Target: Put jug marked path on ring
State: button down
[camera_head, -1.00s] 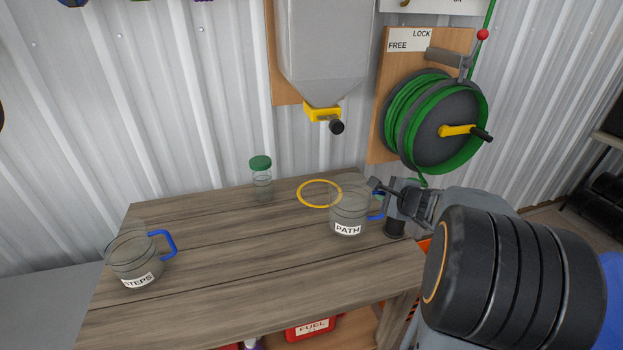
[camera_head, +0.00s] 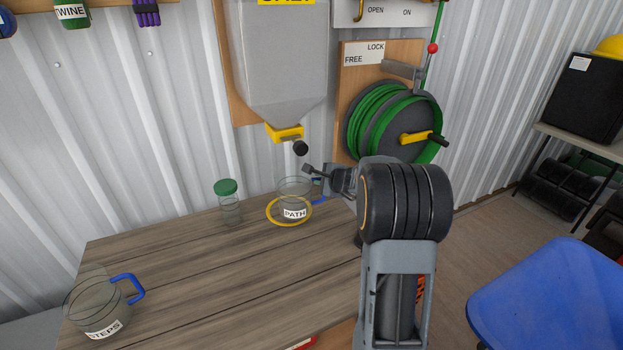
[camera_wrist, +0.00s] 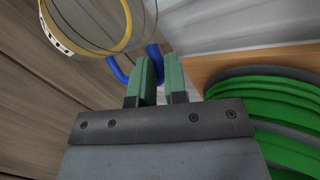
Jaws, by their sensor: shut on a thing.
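The clear jug marked PATH (camera_head: 295,198) is at the back right of the wooden bench, its blue handle (camera_head: 319,198) to the right. My gripper (camera_head: 317,180) comes in from the right and is shut on that handle; the wrist view shows the handle (camera_wrist: 153,54) between the green finger pads (camera_wrist: 158,75). The yellow ring (camera_head: 268,211) lies on the bench. The jug overlaps its right part in the head view, and the ring (camera_wrist: 88,53) also shows by the jug in the wrist view. I cannot tell whether the jug's base touches the bench.
A clear jug marked STEPS (camera_head: 97,303) stands at the front left. A green-lidded jar (camera_head: 229,203) stands just left of the ring. A grey hopper with a yellow outlet (camera_head: 286,133) hangs above the jug. A green hose reel (camera_head: 392,127) is on the wall behind my arm.

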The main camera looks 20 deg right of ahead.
jog(key=x, duration=0.6)
jog(key=shift+f, duration=0.55)
jog(key=c, duration=1.1)
grip_release()
jog(key=shift+c, duration=0.2)
jog(key=shift+r, duration=0.1)
